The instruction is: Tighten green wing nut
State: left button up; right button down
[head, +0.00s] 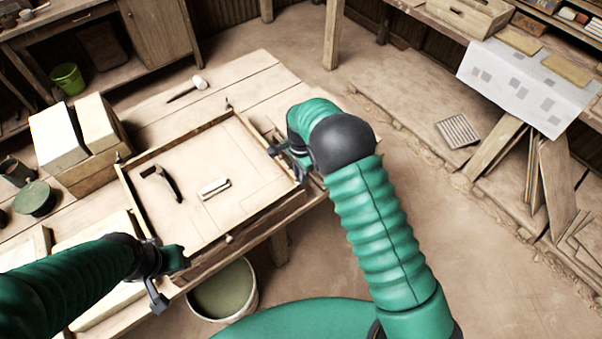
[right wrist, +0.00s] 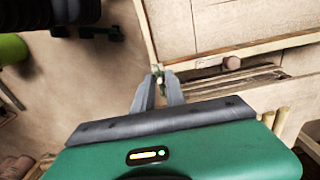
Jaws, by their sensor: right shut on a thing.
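The press is a shallow wooden frame (head: 208,242) on the bench, with small fasteners at its corners and sides. My right gripper (head: 277,151) is at the frame's right side. In the right wrist view my right gripper (right wrist: 159,82) has its fingertips close together on a small greenish piece, the green wing nut (right wrist: 160,75), at the frame's edge. The arm and gripper hide the nut in the head view. My left gripper (head: 170,278) hangs at the frame's front left corner; its fingers are too unclear to tell open from shut.
A dark-handled tool (head: 165,183) and a small pale block (head: 214,188) lie inside the frame. A mallet (head: 198,83) lies behind it. Pale blocks (head: 58,139) stand at the left. A bucket (head: 254,296) stands on the floor below the front edge.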

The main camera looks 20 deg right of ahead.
jog(key=shift+a+r, duration=0.1)
jog(key=c, duration=1.4)
grip_release()
jog(key=shift+o, duration=0.2)
notch_tip(320, 180, up, 17)
jog(key=b, duration=0.1)
jog(key=shift+w+f, duration=0.1)
jog(key=shift+f, duration=0.1)
jog(key=s+d+f+n+t, duration=0.1)
jog(key=s+f+n, duration=0.2)
jog(key=s+n, duration=0.4)
jog(key=s+d+f+n+t, duration=0.1)
jog(key=s+n, duration=0.6)
jog(key=s, duration=0.8)
notch_tip(320, 180, down, 2)
jog(key=shift+s+d+f+t, duration=0.15)
jog(key=shift+s+d+t, duration=0.15)
jog(key=shift+d, duration=0.15)
